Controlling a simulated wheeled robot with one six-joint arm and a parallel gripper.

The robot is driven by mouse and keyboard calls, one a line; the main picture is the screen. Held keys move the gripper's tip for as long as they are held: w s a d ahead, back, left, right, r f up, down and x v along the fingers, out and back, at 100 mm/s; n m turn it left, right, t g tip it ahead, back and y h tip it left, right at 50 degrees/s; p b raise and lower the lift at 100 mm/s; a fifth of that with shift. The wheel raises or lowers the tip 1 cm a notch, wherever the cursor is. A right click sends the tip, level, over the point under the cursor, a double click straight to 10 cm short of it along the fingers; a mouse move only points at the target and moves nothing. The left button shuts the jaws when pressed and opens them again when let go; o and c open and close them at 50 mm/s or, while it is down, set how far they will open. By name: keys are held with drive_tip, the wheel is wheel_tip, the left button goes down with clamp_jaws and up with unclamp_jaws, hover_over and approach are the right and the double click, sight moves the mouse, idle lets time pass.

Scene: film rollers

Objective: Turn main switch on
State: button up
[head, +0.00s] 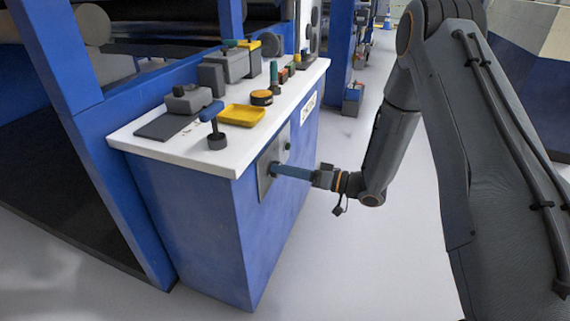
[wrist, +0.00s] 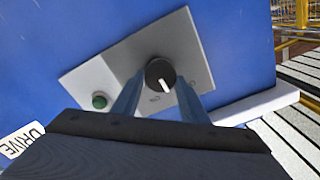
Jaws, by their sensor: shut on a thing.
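The main switch is a round black knob (wrist: 160,73) with a white pointer line, on a grey plate (wrist: 190,45) on the blue side of a cabinet. The pointer tilts a little from upright in the wrist view. My gripper (wrist: 158,80) is shut on the knob, with one blue finger on each side of it. In the head view my gripper (head: 276,169) reaches the plate (head: 264,178) from the right, and its fingers hide the knob.
A green button (wrist: 99,101) sits beside the knob, near a DRIVE label (wrist: 22,141). The cabinet's white top (head: 180,147) carries a blue-handled lever (head: 213,120), a yellow tray (head: 241,115) and other controls. The floor (head: 340,270) right of the cabinet is clear.

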drive_tip(key=shift+w+f+m+p, duration=0.1)
drive_tip(key=shift+m+p, duration=1.9)
drive_tip(key=shift+m, duration=1.8)
drive_tip(key=o, duration=1)
drive_tip(key=shift+o, duration=0.2)
drive_tip(key=v, duration=0.8)
